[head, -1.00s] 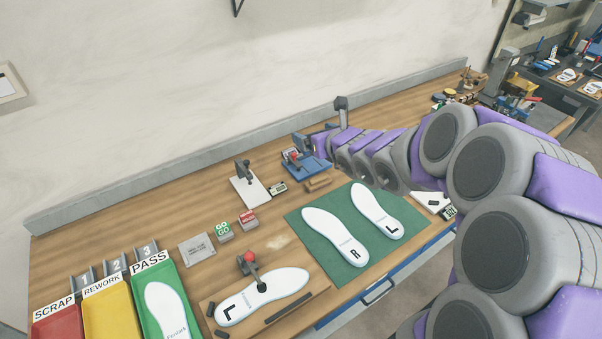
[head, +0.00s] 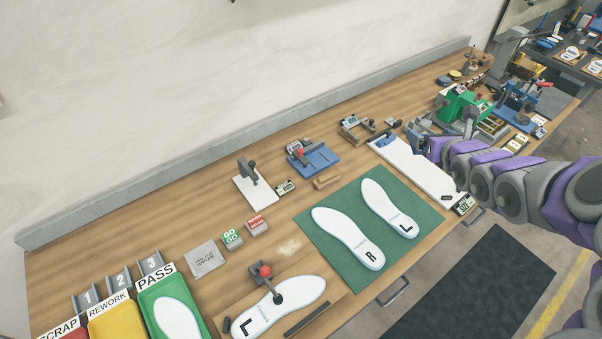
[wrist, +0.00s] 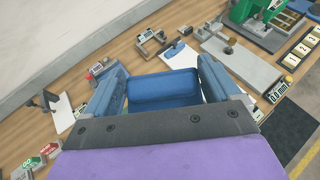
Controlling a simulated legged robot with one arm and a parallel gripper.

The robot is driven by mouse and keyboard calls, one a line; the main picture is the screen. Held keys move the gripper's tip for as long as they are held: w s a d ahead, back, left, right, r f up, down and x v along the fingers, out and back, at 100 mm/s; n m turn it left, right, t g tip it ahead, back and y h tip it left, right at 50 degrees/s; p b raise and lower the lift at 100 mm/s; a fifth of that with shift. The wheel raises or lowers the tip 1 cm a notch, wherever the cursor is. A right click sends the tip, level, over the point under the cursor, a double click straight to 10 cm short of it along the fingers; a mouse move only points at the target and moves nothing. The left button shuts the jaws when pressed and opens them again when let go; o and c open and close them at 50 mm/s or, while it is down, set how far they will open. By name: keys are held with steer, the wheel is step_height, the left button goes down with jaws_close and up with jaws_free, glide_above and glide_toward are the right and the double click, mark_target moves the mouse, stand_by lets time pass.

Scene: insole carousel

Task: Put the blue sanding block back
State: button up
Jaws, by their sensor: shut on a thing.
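In the wrist view the blue sanding block (wrist: 163,90) sits between the two blue-grey fingers of my gripper (wrist: 162,80). My gripper is shut on it and holds it above the bench. In the head view my gripper (head: 418,132) is over the bench, beside the long white board (head: 425,172); the block cannot be made out there. A small blue piece (head: 384,140) is at the far left end of that board, and it also shows in the wrist view (wrist: 175,49).
The green mat (head: 328,240) with two white insoles lies left of the white board. A blue fixture (head: 318,160), a wooden block (head: 327,181) and a green machine (head: 462,104) stand on the bench. The PASS tray (head: 165,305) is at lower left.

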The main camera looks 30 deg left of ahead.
steer(key=s+a+f+n+g+y+p, duration=0.15)
steer(key=a+f, duration=0.35)
steer(key=a, duration=0.6)
steer(key=s+a+f+n+g+y+p, duration=0.1)
steer(key=a+f+n+g+p, duration=0.2)
steer(key=a, duration=0.8)
steer(key=s+a+f+b, duration=0.1)
steer(key=s+a+f, duration=0.1)
steer(key=f, duration=0.4)
steer(key=s+a+f+n+g+b, duration=0.1)
steer(key=s+a+f, duration=0.2)
steer(key=a+f, duration=0.2)
steer(key=s+a+f+n+y+b, duration=0.1)
steer(key=s+a+f, duration=0.2)
steer(key=f, duration=0.6)
steer(key=shift+s+a+f+g+b, duration=0.1)
steer(key=shift+a+f+g+b, duration=0.05)
steer(key=shift+a+g+b, duration=0.2)
steer(key=shift+f, duration=0.5)
steer(key=o, duration=0.8)
steer(key=shift+o, duration=0.7)
